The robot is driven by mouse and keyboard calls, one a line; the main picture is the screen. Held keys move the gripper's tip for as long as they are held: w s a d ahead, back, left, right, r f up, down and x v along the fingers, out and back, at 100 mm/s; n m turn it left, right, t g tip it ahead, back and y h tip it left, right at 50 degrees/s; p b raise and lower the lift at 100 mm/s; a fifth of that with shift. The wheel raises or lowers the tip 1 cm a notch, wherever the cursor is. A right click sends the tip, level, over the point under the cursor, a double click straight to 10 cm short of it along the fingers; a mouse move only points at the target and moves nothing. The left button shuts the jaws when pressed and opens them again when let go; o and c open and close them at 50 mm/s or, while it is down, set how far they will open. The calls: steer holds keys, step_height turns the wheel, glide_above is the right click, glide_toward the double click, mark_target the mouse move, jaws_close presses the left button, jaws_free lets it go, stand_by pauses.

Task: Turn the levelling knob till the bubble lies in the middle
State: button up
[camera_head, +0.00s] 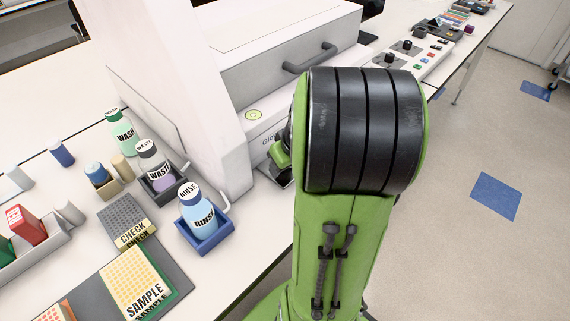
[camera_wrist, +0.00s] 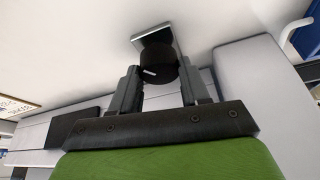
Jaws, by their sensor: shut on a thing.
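The levelling knob (camera_wrist: 158,66) is black with a pale mark, and it sits on a small grey plate (camera_wrist: 152,38) in the wrist view. My gripper (camera_wrist: 160,78) is shut on the knob, one finger on each side. In the head view my green arm hides the knob and most of my gripper. The round yellow-green bubble level (camera_head: 253,114) is on the front of the white machine (camera_head: 262,75). It is too small to tell exactly where the bubble lies in its ring.
Left of the machine stand a green wash bottle (camera_head: 122,133), a waste bottle (camera_head: 153,165) in a dark tray and a blue rinse bottle (camera_head: 196,210) in a blue tray. A sample plate (camera_head: 136,284) lies at the front. A control panel (camera_head: 418,58) is at the back right.

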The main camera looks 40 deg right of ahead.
steer(key=shift+m, duration=0.3)
stand_by(0.4)
steer(key=o, duration=1.1)
steer(key=shift+c, duration=0.2)
steer(key=p+v, duration=0.4)
steer(key=v, duration=1.1)
steer(key=shift+a+r, duration=0.2)
steer(key=shift+r, duration=0.2)
